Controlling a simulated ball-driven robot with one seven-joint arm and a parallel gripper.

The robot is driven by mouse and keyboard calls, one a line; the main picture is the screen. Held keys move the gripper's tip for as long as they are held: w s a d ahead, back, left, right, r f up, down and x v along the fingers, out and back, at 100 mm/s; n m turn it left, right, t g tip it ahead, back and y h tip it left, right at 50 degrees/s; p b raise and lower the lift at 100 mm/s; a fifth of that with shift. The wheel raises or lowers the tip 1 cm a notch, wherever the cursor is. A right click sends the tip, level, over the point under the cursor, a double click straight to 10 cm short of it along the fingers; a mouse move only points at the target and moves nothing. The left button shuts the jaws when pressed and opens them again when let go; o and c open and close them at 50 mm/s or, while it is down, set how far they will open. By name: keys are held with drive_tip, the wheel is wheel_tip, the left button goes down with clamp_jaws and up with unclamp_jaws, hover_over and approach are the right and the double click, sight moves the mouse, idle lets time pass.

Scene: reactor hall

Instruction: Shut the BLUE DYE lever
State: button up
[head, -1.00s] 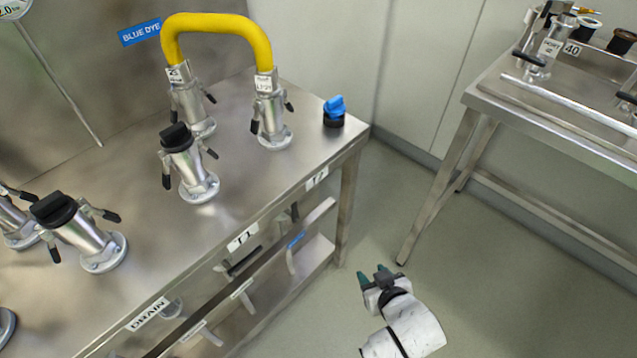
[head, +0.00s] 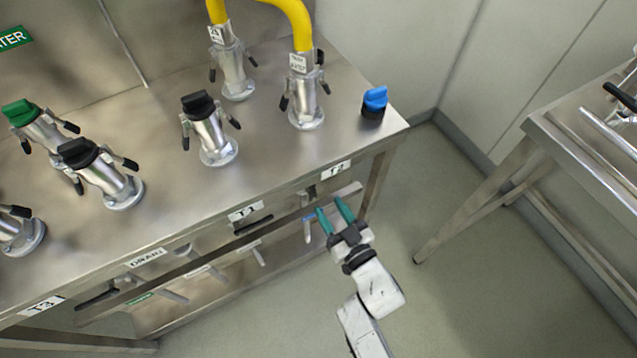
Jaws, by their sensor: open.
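Under the bench front, a grey lever (head: 307,232) hangs below a small blue label (head: 309,217) on the lower rail. The label is too small to read, but its colour matches the BLUE DYE lever. My gripper (head: 334,212) is open, with two teal fingertips pointing up and left toward the bench. Its left fingertip appears just right of the blue-labelled lever in the picture. I cannot tell whether they touch or how far apart they are in depth. Nothing shows between the fingers.
Other grey levers (head: 258,256) hang along the rail to the left. Above is the steel bench top (head: 270,155) with couplings, a yellow hose (head: 292,14) and a blue cap (head: 375,98). Another steel table (head: 560,150) stands at right, with clear floor (head: 450,300) between.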

sight(315, 186)
drive_tip(key=b+x, duration=0.2)
drive_tip(key=x, duration=0.6)
drive_tip(key=shift+c, duration=0.3)
clamp_jaws()
